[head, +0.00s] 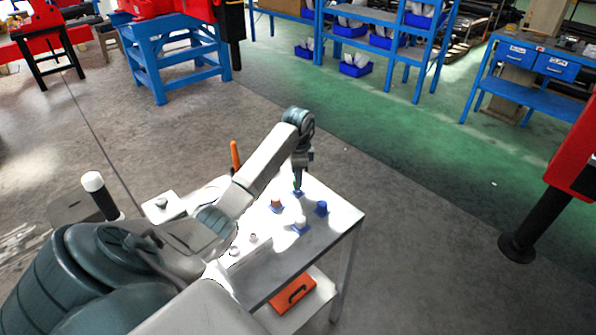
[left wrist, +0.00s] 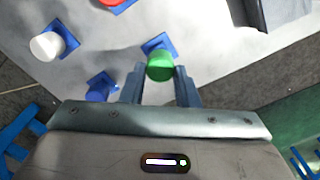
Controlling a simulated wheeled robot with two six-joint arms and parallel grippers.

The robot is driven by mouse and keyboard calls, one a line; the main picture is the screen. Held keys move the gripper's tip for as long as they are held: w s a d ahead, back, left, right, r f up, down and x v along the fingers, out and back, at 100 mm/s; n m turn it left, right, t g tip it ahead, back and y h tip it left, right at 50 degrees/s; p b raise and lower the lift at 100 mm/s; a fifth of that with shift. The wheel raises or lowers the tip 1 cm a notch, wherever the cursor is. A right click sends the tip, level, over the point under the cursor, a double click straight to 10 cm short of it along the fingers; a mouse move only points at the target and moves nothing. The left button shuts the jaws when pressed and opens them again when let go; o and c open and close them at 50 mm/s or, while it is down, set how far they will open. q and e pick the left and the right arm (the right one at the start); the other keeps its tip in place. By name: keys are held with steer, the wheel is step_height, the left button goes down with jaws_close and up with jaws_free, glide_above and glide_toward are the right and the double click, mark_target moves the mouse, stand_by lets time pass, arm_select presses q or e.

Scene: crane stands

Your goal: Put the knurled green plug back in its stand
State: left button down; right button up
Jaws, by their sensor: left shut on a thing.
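The green plug (left wrist: 160,66) is between the fingers of my left gripper (left wrist: 160,88), which is shut on it. In the left wrist view the plug overlaps a square blue stand (left wrist: 158,43); I cannot tell whether it is seated in it or just above it. Its knurling is too small to make out. In the head view my left gripper (head: 298,184) points down at the far part of the table, with the green plug (head: 297,188) barely showing under it and blue of the stand (head: 299,194) at its foot. My right gripper is not in view.
Near the gripper stand a white plug (head: 300,222), a blue plug (head: 321,207) and an orange-brown plug (head: 276,203), on blue stands. The white table (head: 335,222) ends close behind the green plug. An orange case (head: 292,292) lies on the lower shelf.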

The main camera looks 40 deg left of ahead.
arm_select(q)
steer(key=shift+f+b, duration=0.55)
steer(key=shift+f, duration=0.4)
steer(key=c, duration=1)
jaws_free()
steer(key=shift+c, duration=0.2)
steer(key=shift+r+p, duration=2.15)
steer(key=shift+r, duration=0.45)
